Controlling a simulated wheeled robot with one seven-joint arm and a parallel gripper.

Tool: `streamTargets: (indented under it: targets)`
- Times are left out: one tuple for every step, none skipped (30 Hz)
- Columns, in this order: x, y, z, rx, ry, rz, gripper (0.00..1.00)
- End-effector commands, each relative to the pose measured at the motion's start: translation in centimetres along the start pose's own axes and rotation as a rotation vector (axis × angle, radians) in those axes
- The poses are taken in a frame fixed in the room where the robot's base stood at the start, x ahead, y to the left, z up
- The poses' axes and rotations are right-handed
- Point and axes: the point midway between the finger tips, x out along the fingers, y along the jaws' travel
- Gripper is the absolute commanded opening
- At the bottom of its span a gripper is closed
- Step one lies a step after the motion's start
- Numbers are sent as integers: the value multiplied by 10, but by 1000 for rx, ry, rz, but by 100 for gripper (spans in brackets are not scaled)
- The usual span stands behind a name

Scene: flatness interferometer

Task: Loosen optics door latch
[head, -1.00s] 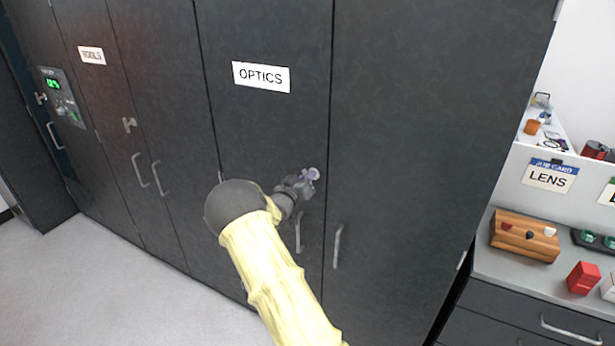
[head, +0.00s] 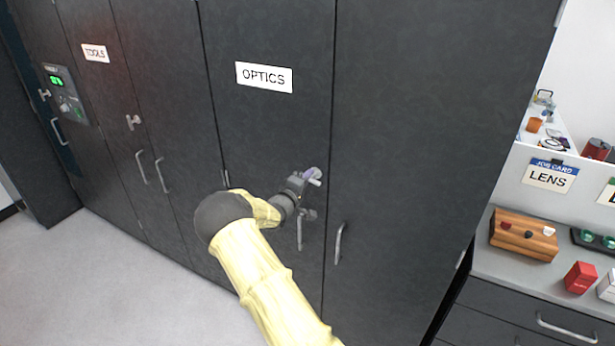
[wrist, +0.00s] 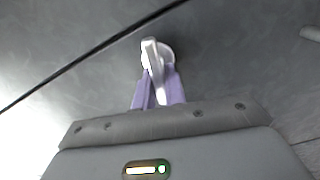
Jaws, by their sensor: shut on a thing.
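The dark optics door (head: 270,130) carries a white OPTICS label (head: 264,77) and stands closed in the head view. Its small metal latch handle (head: 315,182) sits near the door's right edge, below the label. My gripper (head: 309,176) is at the latch, and its purple fingers are shut on the handle. In the wrist view the bright latch handle (wrist: 152,58) shows between the purple fingers of my gripper (wrist: 158,85). The fingers and my wrist hide part of the latch.
Pull handles (head: 299,232) and (head: 338,243) hang below the latch. The TOOLS cabinet (head: 110,110) is at the left. A bench with a wooden block (head: 523,236) and a red box (head: 581,278) stands at the right. The floor at lower left is clear.

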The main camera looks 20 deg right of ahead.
Motion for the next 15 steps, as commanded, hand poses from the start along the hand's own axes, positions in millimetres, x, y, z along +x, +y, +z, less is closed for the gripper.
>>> streamTargets:
  targets:
    - [0, 0, 0, -34, 1, 0, 0]
    - [0, -1, 0, -54, 1, -1, 0]
    - [0, -1, 0, -77, 1, -1, 0]
    - [0, -2, 0, -93, 1, -1, 0]
    - [0, -2, 0, -108, 1, -1, 0]
    - [0, -2, 0, -126, 1, -2, 0]
    - [0, -2, 0, -137, 1, -2, 0]
    - [0, -2, 0, -148, 1, -2, 0]
    - [0, -2, 0, -159, 0, -2, 0]
    - [0, -2, 0, -166, 0, -1, 0]
    - [0, -2, 0, -172, 0, -1, 0]
    - [0, -2, 0, -179, 0, -1, 0]
    - [0, -2, 0, -183, 0, -1, 0]
    - [0, -2, 0, -186, 0, -1, 0]
    - [0, -2, 0, -188, 0, -1, 0]
